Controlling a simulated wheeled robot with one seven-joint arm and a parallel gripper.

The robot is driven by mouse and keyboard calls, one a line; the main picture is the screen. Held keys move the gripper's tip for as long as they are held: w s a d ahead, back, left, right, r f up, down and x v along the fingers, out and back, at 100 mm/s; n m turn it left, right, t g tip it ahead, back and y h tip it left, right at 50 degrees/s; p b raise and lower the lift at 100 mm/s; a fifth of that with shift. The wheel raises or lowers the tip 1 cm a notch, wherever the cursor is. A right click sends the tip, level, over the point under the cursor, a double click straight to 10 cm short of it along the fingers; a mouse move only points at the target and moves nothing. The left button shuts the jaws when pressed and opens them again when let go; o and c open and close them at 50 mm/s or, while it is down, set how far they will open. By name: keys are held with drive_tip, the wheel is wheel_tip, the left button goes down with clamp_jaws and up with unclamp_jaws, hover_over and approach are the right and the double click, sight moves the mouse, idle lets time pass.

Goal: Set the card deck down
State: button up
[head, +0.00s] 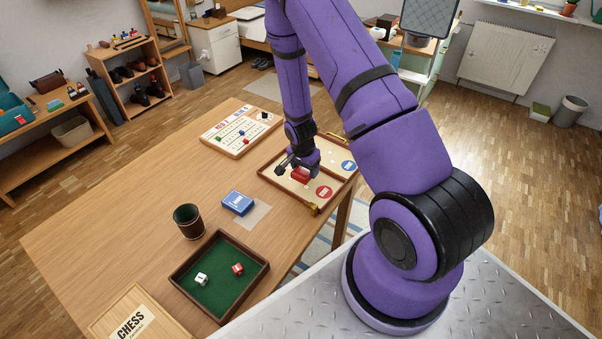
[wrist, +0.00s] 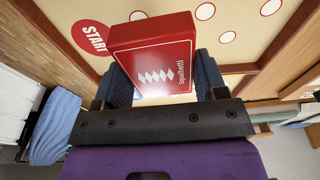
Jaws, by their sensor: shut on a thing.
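My gripper (head: 293,165) is shut on a red card deck (head: 300,175), a box with white diamonds and lettering. In the wrist view, the deck (wrist: 165,50) sits between both dark fingers of the gripper (wrist: 164,75). The deck is above the cream wood-framed game board (head: 272,186), near its left part in the head view. Whether it touches the board I cannot tell. A blue card deck (head: 238,203) lies on the wooden table (head: 130,205), partly over or beside a pale square (head: 258,217).
A dark cup (head: 188,222) and a green dice tray (head: 218,307) with two dice stand nearer. A chess box (head: 125,318) is at the near edge. Another board with pegs (head: 240,130) lies at the back. The table's left part is clear.

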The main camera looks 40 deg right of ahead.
sight(301, 173)
drive_tip(key=shift+w+a+f, duration=0.1)
drive_tip(key=shift+w+a, duration=0.1)
drive_tip(key=shift+w, duration=0.65)
drive_tip(key=shift+w+f, duration=0.1)
drive_tip(key=shift+f, duration=1.65)
drive_tip(key=shift+f, duration=0.1)
drive_tip(key=o, duration=0.9)
drive_tip(key=shift+o, duration=0.2)
